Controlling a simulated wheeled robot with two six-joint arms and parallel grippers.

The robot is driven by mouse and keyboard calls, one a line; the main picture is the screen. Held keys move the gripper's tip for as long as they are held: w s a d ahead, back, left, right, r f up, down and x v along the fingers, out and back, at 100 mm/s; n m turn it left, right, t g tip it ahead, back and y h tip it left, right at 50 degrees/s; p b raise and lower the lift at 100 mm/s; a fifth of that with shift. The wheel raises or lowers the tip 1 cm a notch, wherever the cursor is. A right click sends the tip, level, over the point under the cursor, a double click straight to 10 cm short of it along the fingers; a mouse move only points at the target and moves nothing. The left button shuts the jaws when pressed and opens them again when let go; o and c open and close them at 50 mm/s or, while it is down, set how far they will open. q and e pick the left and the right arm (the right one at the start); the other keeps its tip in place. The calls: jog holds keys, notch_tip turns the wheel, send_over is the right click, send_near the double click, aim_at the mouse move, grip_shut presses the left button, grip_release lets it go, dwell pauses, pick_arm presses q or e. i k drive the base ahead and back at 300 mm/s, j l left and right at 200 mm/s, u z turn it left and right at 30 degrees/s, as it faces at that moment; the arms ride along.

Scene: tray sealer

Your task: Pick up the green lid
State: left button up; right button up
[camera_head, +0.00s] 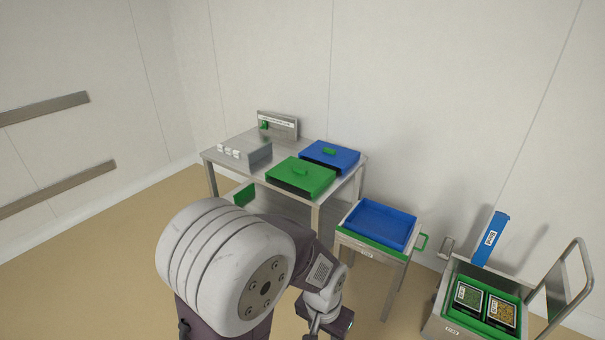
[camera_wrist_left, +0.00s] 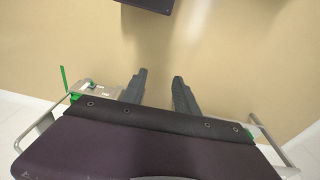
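The green lid (camera_head: 314,183) lies flat on the metal table (camera_head: 340,194), near its front edge, with a raised green handle (camera_head: 299,171) on top. A blue lid (camera_head: 337,162) with a green handle lies just behind it to the right. My left gripper (camera_wrist_left: 160,74) shows in the left wrist view with its two dark fingers apart and nothing between them but tan floor. The green lid cannot be made out in that view. In the head view an arm of mine fills the lower middle, in front of the table and apart from the lid. My right gripper is not in view.
A small stand right of the table carries a blue tray (camera_head: 381,223). A cart (camera_head: 447,318) at far right holds a green crate with two packs.

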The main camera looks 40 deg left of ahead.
aim_at(309, 176)
jog(key=i+j, duration=0.3)
jog(key=j, duration=0.2)
jog(key=i+j, duration=0.3)
jog(key=j, duration=0.2)
jog(key=i+j, duration=0.25)
jog(key=j, duration=0.25)
jog(key=i+j, duration=0.3)
jog(key=j, duration=0.2)
jog(key=i+j, duration=0.3)
jog(key=j, duration=0.2)
jog(key=i+j, duration=0.3)
jog(key=j, duration=0.2)
jog(key=i+j, duration=0.25)
jog(key=j, duration=0.25)
jog(key=i+j, duration=0.3)
jog(key=j, duration=0.2)
